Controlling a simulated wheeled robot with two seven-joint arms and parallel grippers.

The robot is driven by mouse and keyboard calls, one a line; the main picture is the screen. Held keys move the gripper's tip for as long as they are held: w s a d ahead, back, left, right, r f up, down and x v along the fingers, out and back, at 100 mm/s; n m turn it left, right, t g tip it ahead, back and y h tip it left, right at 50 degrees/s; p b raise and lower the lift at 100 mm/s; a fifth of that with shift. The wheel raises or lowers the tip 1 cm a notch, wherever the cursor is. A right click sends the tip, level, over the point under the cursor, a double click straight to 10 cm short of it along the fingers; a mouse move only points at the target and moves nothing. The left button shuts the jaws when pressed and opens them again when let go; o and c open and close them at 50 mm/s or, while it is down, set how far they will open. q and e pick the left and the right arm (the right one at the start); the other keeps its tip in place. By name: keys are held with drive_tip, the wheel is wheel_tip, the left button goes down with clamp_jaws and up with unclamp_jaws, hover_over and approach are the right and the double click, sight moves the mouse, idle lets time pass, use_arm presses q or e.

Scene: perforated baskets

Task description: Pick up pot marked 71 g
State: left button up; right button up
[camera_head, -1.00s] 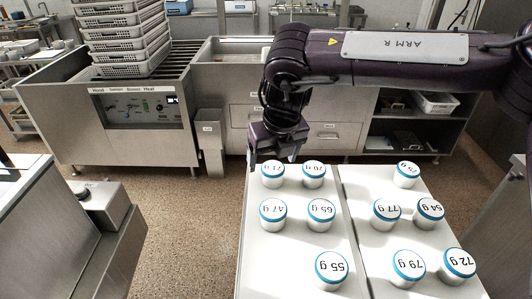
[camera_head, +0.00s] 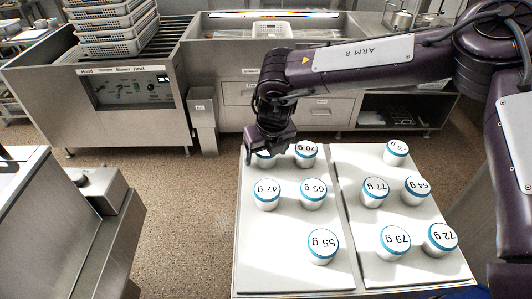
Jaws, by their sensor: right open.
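The pot marked 71 g (camera_head: 265,162) is a white pot with a blue rim at the far left corner of the white table. Its lid is mostly hidden behind my right gripper (camera_head: 261,153), so its label cannot be read now. My right gripper is open, pointing down over this pot. I cannot tell whether the fingers touch it. My left gripper is not in view.
The pot marked 70 g (camera_head: 306,153) stands close to the right. The 47 g pot (camera_head: 266,194) and 65 g pot (camera_head: 313,193) stand nearer. Several other pots stand on the white table (camera_head: 277,272). A steel counter (camera_head: 220,88) stands behind.

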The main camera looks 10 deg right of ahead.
drive_tip(key=c, duration=1.1)
drive_tip(key=shift+r, duration=0.1)
